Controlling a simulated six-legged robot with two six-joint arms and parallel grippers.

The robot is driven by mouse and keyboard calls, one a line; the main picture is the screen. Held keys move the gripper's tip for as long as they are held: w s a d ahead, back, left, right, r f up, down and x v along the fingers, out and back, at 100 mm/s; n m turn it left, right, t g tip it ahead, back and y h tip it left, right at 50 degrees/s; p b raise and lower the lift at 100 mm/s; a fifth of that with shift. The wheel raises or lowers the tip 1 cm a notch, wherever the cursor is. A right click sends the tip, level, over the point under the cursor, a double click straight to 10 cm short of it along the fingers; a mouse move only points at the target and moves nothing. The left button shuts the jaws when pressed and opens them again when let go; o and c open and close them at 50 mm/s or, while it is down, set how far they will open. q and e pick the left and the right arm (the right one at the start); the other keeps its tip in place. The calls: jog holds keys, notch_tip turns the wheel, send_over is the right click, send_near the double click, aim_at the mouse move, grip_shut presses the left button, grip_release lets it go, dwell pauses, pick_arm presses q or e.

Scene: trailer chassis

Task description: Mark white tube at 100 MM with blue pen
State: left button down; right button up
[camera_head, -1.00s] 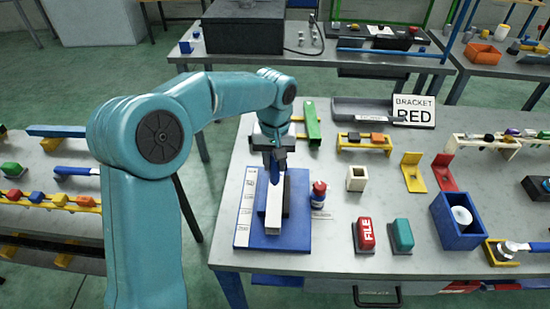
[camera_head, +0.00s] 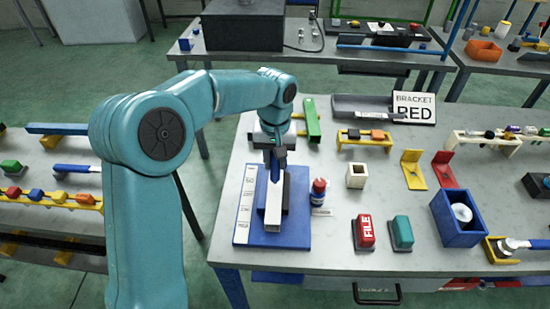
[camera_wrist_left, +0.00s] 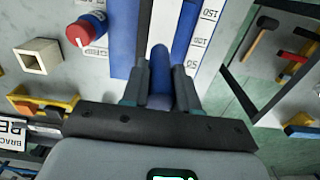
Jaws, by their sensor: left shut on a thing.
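The white tube (camera_head: 273,212) lies in a blue fixture (camera_head: 293,240) on the table, against a dark block. A white printed scale (camera_head: 245,205) runs along the fixture's left side; it also shows in the left wrist view (camera_wrist_left: 204,35). My left gripper (camera_head: 274,153) is over the far part of the tube, shut on the blue pen (camera_wrist_left: 160,72). The pen points down toward the tube; I cannot tell whether its tip touches. The gripper hides part of the tube. My right gripper is not in view.
A hollow white block (camera_head: 356,177), a red FILE block (camera_head: 366,234), a teal block (camera_head: 402,235) and a blue box (camera_head: 458,222) stand farther right. A green part (camera_head: 312,120) lies behind.

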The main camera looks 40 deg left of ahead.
pick_arm(q)
jog(key=shift+w, duration=0.1)
dwell(0.3)
jog(key=shift+f+b, duration=0.4)
jog(key=shift+f, duration=0.25)
dwell(0.4)
jog(key=shift+r, duration=0.15)
dwell(0.3)
jog(key=shift+r+p, duration=3.3)
jog(key=shift+r, duration=0.65)
jog(key=shift+f, duration=0.15)
